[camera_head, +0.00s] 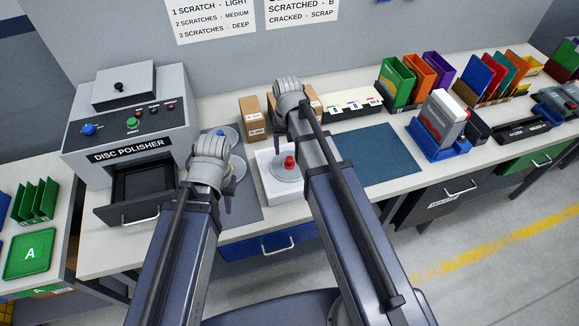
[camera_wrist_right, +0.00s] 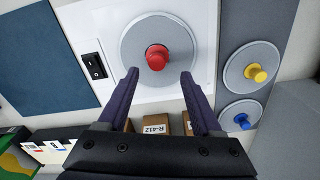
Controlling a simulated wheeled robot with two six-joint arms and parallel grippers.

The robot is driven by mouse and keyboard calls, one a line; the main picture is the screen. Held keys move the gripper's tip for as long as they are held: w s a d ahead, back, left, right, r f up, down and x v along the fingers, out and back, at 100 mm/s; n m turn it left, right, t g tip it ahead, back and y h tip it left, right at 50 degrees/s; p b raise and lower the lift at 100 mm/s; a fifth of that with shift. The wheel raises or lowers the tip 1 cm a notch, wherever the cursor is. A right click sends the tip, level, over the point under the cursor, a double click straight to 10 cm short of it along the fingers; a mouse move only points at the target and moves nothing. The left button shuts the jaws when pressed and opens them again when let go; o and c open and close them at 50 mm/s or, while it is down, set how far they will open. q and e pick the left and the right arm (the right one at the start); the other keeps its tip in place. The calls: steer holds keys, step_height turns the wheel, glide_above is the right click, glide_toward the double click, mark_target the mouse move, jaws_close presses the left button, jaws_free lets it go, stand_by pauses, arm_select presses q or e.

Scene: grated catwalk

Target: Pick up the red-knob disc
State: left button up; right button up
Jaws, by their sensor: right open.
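The red-knob disc (camera_head: 289,171) is a grey round disc with a red knob, lying flat on a white device (camera_head: 262,172). In the right wrist view the red-knob disc (camera_wrist_right: 133,45) is just ahead of my right gripper (camera_wrist_right: 159,77), with the knob roughly centred beyond the two open, empty fingertips. The white device there has a black switch (camera_wrist_right: 93,67). In the head view the right gripper is mostly hidden by its own wrist. My left gripper (camera_head: 210,185) is over the grey mat, left of the device; its jaw opening is unclear.
A yellow-knob disc (camera_wrist_right: 257,73) and a blue-knob disc (camera_wrist_right: 241,121) lie beside the device on the grey mat (camera_head: 247,208). The disc polisher (camera_head: 125,140) stands left with its drawer out. Small cardboard boxes (camera_head: 250,117) stand behind. The blue mat (camera_head: 375,155) at right is clear.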

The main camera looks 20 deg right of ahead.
mark_target(290, 158)
arm_select(q)
step_height(290, 158, down, 5)
steer(key=b, duration=0.4)
steer(key=shift+r, duration=0.1)
arm_select(e)
steer(key=f, duration=0.4)
steer(key=shift+s+d+f, duration=0.2)
steer(key=shift+s+f, duration=0.1)
steer(key=shift+f, duration=0.05)
arm_select(q)
steer(key=shift+r, duration=0.15)
arm_select(e)
steer(key=shift+r, duration=0.1)
steer(key=shift+c, duration=0.2)
jaws_close()
